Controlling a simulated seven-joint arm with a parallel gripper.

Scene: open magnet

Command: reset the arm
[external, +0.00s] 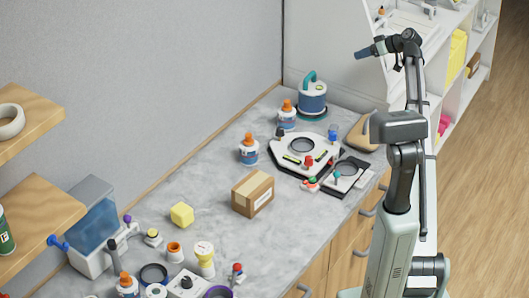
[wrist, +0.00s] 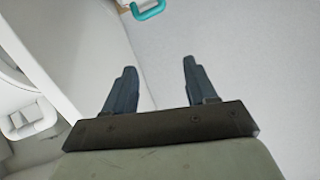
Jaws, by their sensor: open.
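My gripper (wrist: 158,82) is open and empty in the wrist view, with its two dark fingers apart and only pale surfaces beyond them. In the external view my gripper (external: 362,54) is raised high at the upper right, above and behind the right part of the counter. It points left, level with the white panel and shelf. Nothing is touching its fingers in either view.
The grey counter (external: 215,235) holds a cardboard box (external: 253,193), a yellow block (external: 182,215), glue bottles (external: 248,149) and a blue container with teal handle (external: 312,97). A white shelf (external: 458,60) stands behind my arm. Wooden shelves (external: 35,225) jut in at left.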

